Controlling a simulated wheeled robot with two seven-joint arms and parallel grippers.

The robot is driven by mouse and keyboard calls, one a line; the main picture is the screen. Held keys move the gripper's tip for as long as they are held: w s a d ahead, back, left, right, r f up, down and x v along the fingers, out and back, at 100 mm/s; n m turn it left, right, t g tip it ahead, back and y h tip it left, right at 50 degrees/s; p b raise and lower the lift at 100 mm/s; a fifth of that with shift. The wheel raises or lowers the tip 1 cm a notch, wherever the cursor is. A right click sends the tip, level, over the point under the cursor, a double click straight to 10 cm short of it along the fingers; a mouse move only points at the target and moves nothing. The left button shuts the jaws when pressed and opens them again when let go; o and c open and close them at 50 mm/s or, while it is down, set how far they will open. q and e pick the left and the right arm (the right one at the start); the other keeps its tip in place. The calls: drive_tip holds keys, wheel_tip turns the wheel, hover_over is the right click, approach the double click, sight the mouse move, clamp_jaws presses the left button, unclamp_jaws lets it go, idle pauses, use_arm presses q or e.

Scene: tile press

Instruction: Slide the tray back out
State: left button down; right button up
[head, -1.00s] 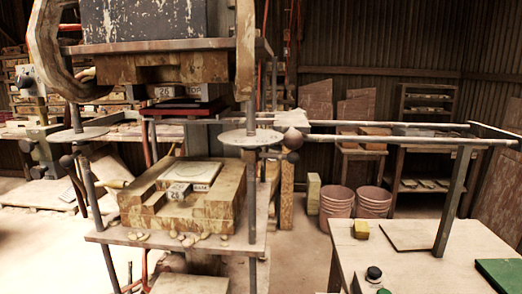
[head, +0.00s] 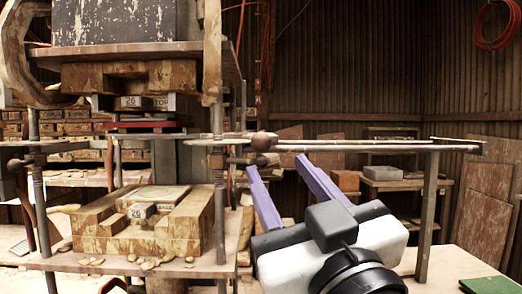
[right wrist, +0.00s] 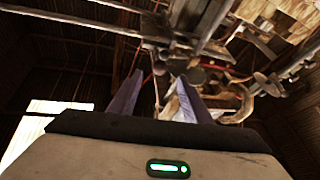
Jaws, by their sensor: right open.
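My right gripper (head: 276,163) is open, its two purple fingers pointing up and away. The fingertips are just below a brown ball knob (head: 262,141) beside the slide rails. The knob is apart from the jaws' grip. The tray is nearly edge-on at rail height, and I cannot clearly tell it from the rails (head: 370,147). In the right wrist view the open fingers (right wrist: 160,78) point up toward the press's metalwork, with nothing clearly held between them. My left gripper is not in view.
The press has an upper die (head: 130,76) above and a lower die (head: 185,228) on its bed. A rail post (head: 428,215) stands to the right of my gripper. A green mat (head: 490,286) lies on the front right table. Shelves and boards stand behind.

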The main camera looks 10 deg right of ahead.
sight(264, 147)
drive_tip(key=w+r+p, duration=0.1)
drive_tip(key=w+p, duration=0.1)
drive_tip(key=p, duration=0.1)
drive_tip(key=shift+w+a+r, duration=0.1)
drive_tip(key=shift+w+r, duration=0.1)
drive_tip(key=shift+r, duration=0.2)
drive_tip(key=x, duration=0.5)
drive_tip(key=shift+w+f, duration=0.1)
drive_tip(key=shift+w, duration=0.35)
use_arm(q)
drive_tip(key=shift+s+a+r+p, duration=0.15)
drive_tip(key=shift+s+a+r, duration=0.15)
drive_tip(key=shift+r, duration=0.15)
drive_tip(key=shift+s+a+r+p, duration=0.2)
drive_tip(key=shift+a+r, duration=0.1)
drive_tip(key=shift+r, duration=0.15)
use_arm(e)
drive_tip(key=shift+x, duration=0.75)
drive_tip(key=shift+f, duration=0.1)
drive_tip(key=shift+c, duration=0.4)
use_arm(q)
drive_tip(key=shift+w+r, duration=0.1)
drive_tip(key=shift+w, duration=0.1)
use_arm(e)
clamp_jaws()
